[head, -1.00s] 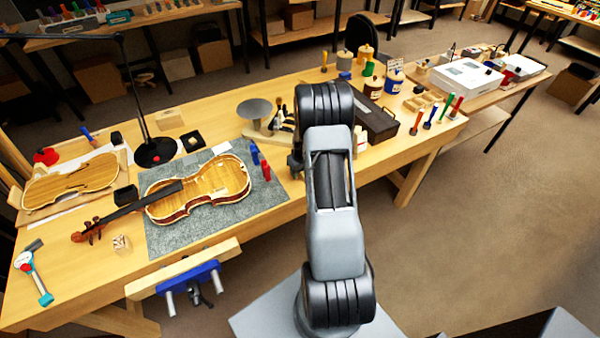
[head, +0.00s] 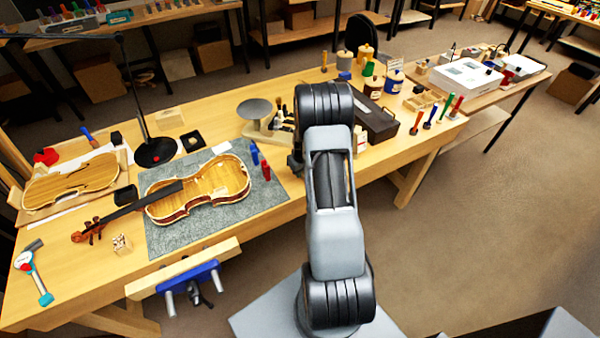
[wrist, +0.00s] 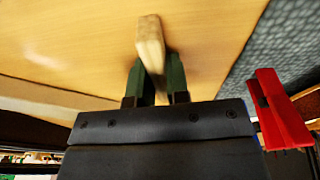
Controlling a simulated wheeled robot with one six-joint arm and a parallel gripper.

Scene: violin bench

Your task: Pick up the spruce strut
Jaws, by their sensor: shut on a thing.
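In the wrist view, a pale wooden piece, the spruce strut (wrist: 151,42), stands out between the two dark green fingers of my gripper (wrist: 157,82). The fingers are shut on it. Its far end points up in the picture, over the bare wooden bench top. I cannot tell whether it still touches the bench. In the head view my arm hides the gripper and the strut.
A red clamp (wrist: 280,108) is close to the right of my gripper, by the grey mat (wrist: 278,50). The open violin body (head: 200,190) lies on that mat. A dark box (head: 377,125) stands right of my arm.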

